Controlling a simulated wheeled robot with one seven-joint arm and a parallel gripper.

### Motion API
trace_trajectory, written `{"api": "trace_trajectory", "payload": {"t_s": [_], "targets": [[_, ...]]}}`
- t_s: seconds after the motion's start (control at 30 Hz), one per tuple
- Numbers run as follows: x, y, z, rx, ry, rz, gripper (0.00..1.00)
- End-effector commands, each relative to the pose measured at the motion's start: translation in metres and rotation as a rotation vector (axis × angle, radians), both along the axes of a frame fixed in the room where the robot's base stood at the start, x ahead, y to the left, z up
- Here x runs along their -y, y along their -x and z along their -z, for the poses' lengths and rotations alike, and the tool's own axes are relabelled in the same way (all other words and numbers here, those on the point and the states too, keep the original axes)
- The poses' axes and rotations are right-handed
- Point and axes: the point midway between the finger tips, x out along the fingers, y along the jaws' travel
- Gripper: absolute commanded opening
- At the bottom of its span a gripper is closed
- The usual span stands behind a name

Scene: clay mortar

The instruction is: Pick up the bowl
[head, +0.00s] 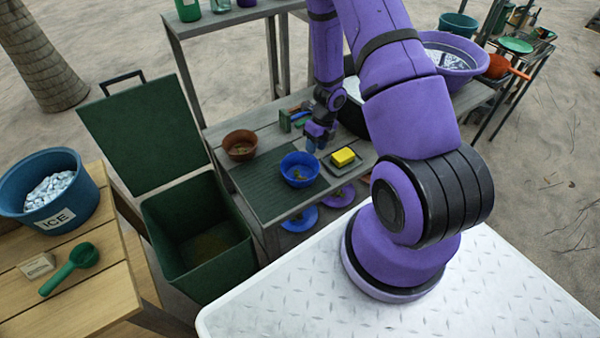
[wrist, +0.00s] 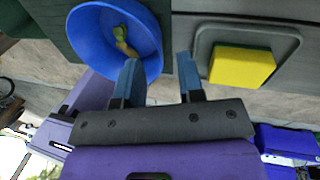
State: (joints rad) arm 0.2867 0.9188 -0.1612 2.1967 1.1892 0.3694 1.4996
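A blue bowl (head: 300,168) with some greenish-yellow scraps inside sits on the dark ribbed mat of the work table. It also shows at upper left in the wrist view (wrist: 90,45). A brown bowl (head: 240,144) stands behind it to the left. My gripper (head: 315,143) is just behind and right of the blue bowl in the head view. In the wrist view my gripper (wrist: 158,75) has its fingers apart with nothing held. The left fingertip overlaps the bowl's inside and the right one lies outside the rim. I cannot tell whether they touch it.
A yellow sponge (head: 343,156) lies on a grey tray right of the blue bowl. A green open bin (head: 200,235) stands left of the table. A blue ice bucket (head: 50,190) and a green scoop (head: 72,266) are on the wooden table at left.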

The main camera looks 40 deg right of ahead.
Motion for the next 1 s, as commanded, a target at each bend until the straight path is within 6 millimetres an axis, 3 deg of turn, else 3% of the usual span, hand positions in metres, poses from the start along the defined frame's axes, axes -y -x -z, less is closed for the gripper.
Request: {"api": "trace_trajectory", "payload": {"t_s": [0.27, 0.6, 0.9, 0.93, 1.0], "targets": [[-0.005, 0.001, 0.019, 0.0, -0.002, 0.001, 0.35], [-0.017, 0.005, 0.059, 0.0, -0.002, -0.001, 0.35], [-0.018, 0.004, 0.063, 0.0, 0.0, -0.002, 0.35], [-0.018, 0.004, 0.063, 0.0, 0.0, -0.002, 0.33], [-0.018, 0.004, 0.063, 0.0, 0.0, -0.002, 0.17]]}}
